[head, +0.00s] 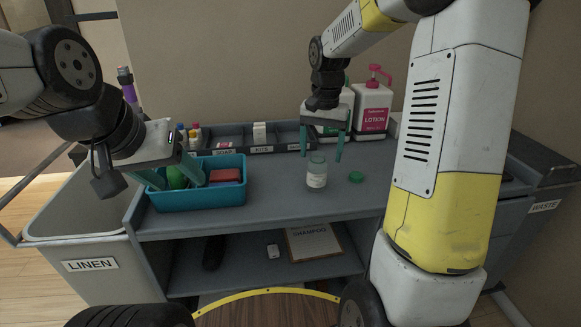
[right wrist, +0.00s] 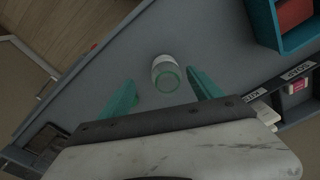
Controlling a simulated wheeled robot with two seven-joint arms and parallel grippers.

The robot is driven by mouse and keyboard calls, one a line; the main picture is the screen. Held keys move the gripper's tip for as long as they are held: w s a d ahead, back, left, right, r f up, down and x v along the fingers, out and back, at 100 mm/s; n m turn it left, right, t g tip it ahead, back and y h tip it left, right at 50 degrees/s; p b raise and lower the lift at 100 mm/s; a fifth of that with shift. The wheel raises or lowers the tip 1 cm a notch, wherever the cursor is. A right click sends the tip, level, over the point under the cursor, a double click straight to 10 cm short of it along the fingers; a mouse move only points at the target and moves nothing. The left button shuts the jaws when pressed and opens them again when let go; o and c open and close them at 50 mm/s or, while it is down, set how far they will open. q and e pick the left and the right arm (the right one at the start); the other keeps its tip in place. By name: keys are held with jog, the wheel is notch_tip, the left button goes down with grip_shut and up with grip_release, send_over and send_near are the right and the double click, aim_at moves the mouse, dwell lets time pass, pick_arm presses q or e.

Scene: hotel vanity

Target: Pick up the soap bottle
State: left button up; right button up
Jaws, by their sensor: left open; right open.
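No bottle in view has a readable soap label, so I cannot tell which is the soap bottle. A small clear jar-like bottle (head: 317,171) with a pale label stands upright and uncapped on the cart top. It also shows in the right wrist view (right wrist: 165,73). My right gripper (head: 321,153) is open above and around its near space, empty, pointing down; whether it touches the jar is unclear.
The blue bin (head: 198,204) also holds a red item (head: 225,175). A white lotion bottle (head: 373,108) with a pink pump stands at the back right, beside a green-labelled bottle (head: 334,130). A dark divided tray (head: 230,140) lines the back. The front middle of the cart top is clear.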

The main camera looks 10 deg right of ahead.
aim_at(318, 155)
jog(key=shift+w+f, duration=0.7)
jog(key=shift+f, duration=0.2)
jog(key=shift+w+a+f+m+g, duration=0.2)
jog(key=shift+w+f+m+g, duration=0.1)
jog(key=shift+f, duration=0.25)
notch_tip(318, 155, down, 7)
jog(key=shift+w+d+f, duration=0.1)
jog(key=shift+w+f, duration=0.05)
jog(key=c, duration=1.4)
